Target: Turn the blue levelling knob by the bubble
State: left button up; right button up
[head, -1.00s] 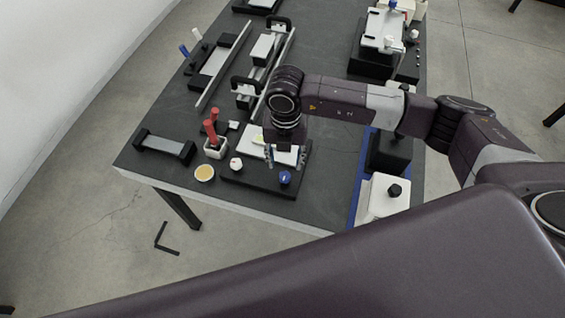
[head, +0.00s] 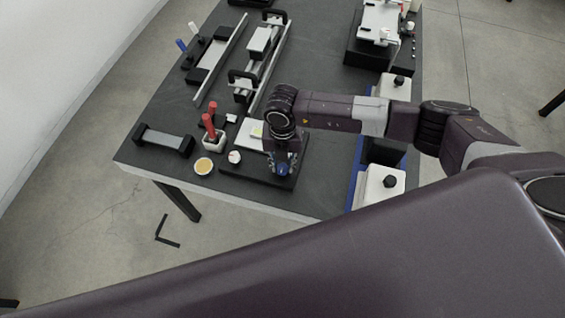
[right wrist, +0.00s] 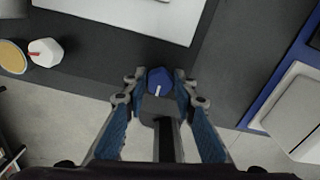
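The blue levelling knob (head: 282,169) sits at the front right of a black base plate (head: 245,174). It also shows in the right wrist view (right wrist: 159,80), with a white pointer mark towards the viewer. My right gripper (head: 281,164) points down over the knob. Its blue-padded fingers (right wrist: 160,76) stand open on either side of it, with narrow gaps visible. A white plate (head: 246,136) lies behind, with a small yellow-green patch (head: 257,132), possibly the bubble; my wrist hides part of it. My left gripper is not in view.
A white knob with a red mark (head: 234,157) is left of the blue one. A yellow-topped disc (head: 203,166) and a white holder with red handles (head: 213,144) stand further left. A blue-edged tray with white-lidded boxes (head: 382,184) is to the right.

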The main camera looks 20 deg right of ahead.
jog(key=c, duration=0.3)
jog(key=shift+n+b, duration=0.4)
jog(key=shift+b, duration=0.15)
jog(key=shift+c, duration=0.2)
jog(key=shift+f+n+b, duration=0.15)
jog(key=shift+n+b, duration=0.45)
jog(key=shift+b, duration=0.05)
jog(key=n+b, duration=1.1)
jog(key=b, duration=0.1)
jog(key=shift+a+b, duration=0.2)
jog(key=shift+b, duration=0.15)
jog(key=shift+r+n+b, duration=0.2)
jog(key=shift+n+b, duration=1.1)
jog(key=shift+n, duration=0.1)
